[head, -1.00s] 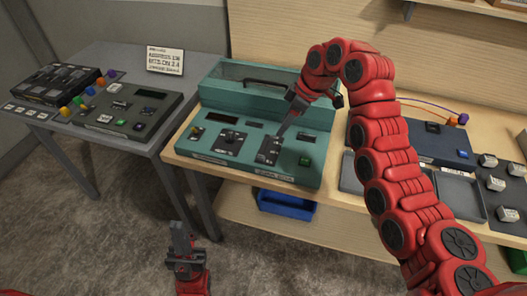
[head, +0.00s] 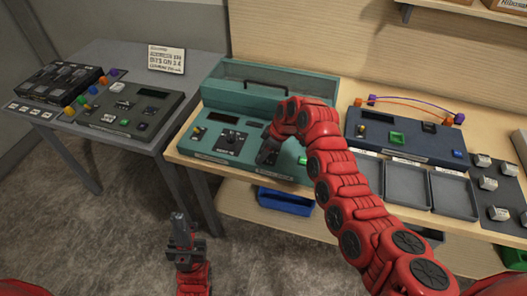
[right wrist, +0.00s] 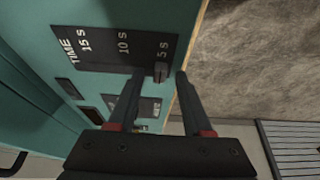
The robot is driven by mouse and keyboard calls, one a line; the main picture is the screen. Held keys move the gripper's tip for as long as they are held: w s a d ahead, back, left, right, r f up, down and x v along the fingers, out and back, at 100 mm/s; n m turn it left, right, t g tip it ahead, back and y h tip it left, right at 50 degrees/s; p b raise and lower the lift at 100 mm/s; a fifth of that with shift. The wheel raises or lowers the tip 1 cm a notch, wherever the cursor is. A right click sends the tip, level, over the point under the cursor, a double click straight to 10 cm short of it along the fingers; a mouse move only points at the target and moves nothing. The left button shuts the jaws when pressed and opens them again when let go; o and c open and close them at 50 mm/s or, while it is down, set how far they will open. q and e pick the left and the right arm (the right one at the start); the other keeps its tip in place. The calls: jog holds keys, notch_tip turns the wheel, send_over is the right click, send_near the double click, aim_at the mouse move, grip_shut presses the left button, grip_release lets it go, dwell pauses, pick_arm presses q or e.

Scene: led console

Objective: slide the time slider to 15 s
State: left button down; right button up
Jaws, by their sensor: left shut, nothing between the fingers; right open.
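The teal console (head: 212,158) stands on the wooden bench in the head view. In the right wrist view its dark TIME panel (right wrist: 100,45) shows marks 15 s, 10 s and 5 s. The slider knob (right wrist: 160,72) sits beside the 5 s mark. My right gripper (right wrist: 160,74) is open, with one fingertip on each side of the knob; I cannot tell whether either touches it. In the head view my right gripper (head: 268,152) and arm hide most of the time panel. My left gripper (head: 180,217) is shut and empty, in front of the bench and low.
A grey table (head: 120,58) on the left holds another console (head: 135,115) and a sign (head: 166,59). A dark blue console (head: 405,137) and grey trays (head: 408,185) are on the right. A blue bin (head: 286,201) sits below the teal console.

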grip_shut()
dwell(0.3)
dwell(1.2)
